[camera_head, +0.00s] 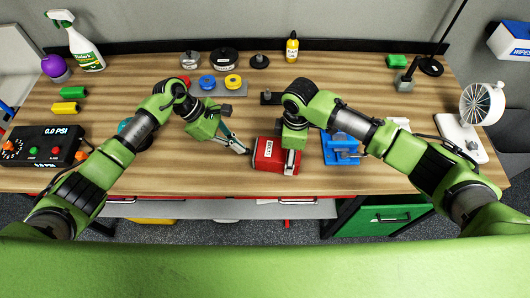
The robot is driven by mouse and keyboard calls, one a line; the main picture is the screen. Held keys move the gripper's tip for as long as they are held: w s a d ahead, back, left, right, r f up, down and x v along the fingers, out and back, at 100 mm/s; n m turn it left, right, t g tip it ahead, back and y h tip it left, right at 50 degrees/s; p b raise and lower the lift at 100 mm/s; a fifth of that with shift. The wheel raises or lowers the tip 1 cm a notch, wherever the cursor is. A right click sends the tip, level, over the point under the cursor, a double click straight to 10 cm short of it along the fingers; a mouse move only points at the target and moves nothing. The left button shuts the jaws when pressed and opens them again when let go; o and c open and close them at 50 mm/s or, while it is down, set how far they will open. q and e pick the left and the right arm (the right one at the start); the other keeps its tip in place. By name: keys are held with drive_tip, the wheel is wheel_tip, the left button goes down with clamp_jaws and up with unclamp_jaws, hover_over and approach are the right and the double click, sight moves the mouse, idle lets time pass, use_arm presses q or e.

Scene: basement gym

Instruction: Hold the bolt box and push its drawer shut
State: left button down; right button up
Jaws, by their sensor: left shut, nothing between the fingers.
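The red bolt box (267,145), with a white label, sits near the front edge of the wooden bench, right of centre. My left gripper (241,149) is shut and empty, its tips close to the left end of the box. I cannot tell whether they touch it. My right gripper (290,163) points down over the right end of the box, with a pale finger in front of its near side. Its other finger is hidden, so its grip is unclear. The drawer and how far it stands open cannot be made out.
A blue fixture (341,150) stands just right of the box. A pressure readout unit (42,146) is at the left and a white fan (482,104) at the right. Coloured spools (233,81) stand at the back.

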use_arm(q)
drive_tip(key=shift+w+a, duration=0.25)
drive_tip(key=shift+a, duration=1.25)
drive_tip(key=shift+w+a, duration=0.2)
drive_tip(key=shift+a, duration=1.3)
use_arm(e)
drive_tip(key=o, duration=1.2)
wheel_tip(320, 180, up, 12)
